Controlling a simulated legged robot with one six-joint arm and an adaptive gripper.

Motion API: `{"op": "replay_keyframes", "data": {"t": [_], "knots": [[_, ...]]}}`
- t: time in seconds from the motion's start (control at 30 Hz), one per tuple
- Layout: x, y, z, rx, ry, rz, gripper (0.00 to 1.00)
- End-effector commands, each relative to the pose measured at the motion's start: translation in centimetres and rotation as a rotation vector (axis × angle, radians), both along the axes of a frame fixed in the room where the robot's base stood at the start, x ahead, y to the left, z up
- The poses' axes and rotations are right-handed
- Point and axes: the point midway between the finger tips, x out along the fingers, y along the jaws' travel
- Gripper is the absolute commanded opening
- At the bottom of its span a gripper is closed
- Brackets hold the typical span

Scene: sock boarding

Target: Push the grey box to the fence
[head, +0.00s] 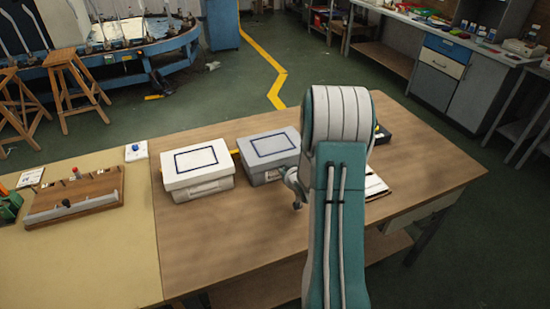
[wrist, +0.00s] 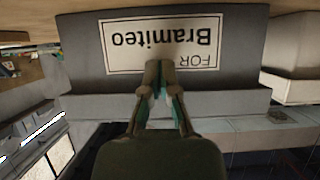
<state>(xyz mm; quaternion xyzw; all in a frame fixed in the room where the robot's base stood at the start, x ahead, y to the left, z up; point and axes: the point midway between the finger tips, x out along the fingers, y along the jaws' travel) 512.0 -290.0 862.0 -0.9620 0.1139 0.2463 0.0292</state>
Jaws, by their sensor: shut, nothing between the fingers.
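The grey box (head: 270,153) stands on the wooden table in the head view, its lid on and a dark rectangle outlined on top. In the wrist view, the grey box's side (wrist: 235,48) fills the upper middle and bears a label (wrist: 170,45) reading "FOR Bramiteo" upside down. My gripper (wrist: 160,70) is shut and empty, its fingertips in front of the label's lower edge; I cannot tell whether they touch the box. A bit of yellow (head: 235,153) shows between the boxes at the back; I cannot tell whether it is the fence.
A white lidded box (head: 198,170) stands just left of the grey box, with a narrow gap. A dark object (head: 382,135) and a flat pale item (head: 376,187) lie right of my arm. The table's (head: 235,235) front is clear. A wooden tray (head: 75,197) lies far left.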

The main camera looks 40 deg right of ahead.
Motion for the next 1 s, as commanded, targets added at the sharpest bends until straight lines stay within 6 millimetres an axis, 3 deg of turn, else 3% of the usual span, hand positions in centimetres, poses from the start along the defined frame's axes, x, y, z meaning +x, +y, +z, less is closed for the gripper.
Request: {"op": "replay_keyframes", "data": {"t": [0.57, 1.0], "knots": [[2.3, -0.6, 0.0, 0.0, -0.001, 0.0, 0.0], [-0.9, 0.2, 0.0, 0.0, 0.0, -0.001, 0.0]]}}
